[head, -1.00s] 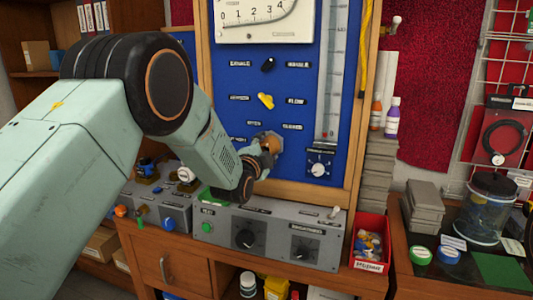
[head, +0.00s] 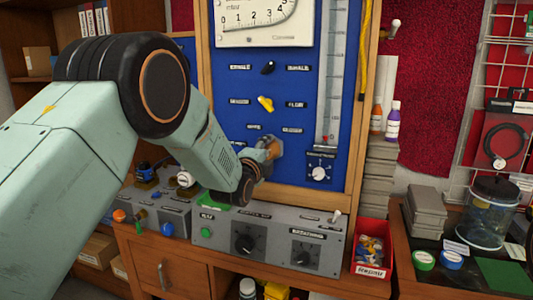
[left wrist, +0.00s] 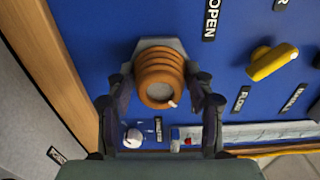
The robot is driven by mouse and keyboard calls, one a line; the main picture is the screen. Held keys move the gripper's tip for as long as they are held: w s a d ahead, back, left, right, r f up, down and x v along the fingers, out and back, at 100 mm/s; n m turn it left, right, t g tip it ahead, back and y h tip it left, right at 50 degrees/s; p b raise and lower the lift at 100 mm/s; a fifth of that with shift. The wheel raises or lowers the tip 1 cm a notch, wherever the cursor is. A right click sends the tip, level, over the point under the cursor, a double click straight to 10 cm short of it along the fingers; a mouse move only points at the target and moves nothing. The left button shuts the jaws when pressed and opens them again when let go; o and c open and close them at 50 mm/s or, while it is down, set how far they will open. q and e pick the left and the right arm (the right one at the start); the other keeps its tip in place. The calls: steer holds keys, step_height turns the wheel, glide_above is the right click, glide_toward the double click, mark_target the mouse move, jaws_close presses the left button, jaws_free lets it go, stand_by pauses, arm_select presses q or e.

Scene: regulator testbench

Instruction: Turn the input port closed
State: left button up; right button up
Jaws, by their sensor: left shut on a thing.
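The input port appears to be the ribbed copper-coloured knob (left wrist: 160,77) on a grey base on the blue panel (head: 225,58). A white mark shows near its lower edge in the left wrist view. A label reading OPEN (left wrist: 211,18) is beside it. In the head view a small part of the knob (head: 270,143) shows behind my wrist. My left gripper (head: 266,152) is at the panel, shut on the knob, with one finger on each side in the left wrist view (left wrist: 163,102). My right gripper is not in view.
A yellow valve handle (head: 265,103) and a black handle (head: 268,67) stand above the knob. A white dial (head: 320,172) is to its right. A grey control box (head: 270,238) lies below, and a red bin (head: 370,250) stands right of it.

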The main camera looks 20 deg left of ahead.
arm_select(q)
steer(key=shift+w+r, duration=0.1)
steer(key=shift+r, duration=0.3)
steer(key=o, duration=1.2)
steer(key=shift+w+f, duration=0.1)
steer(key=shift+f, duration=0.2)
steer(key=shift+c, duration=0.2)
steer(key=shift+s, duration=0.2)
steer(key=s, duration=1.2)
steer(key=shift+a, duration=0.2)
steer(key=shift+w, duration=0.2)
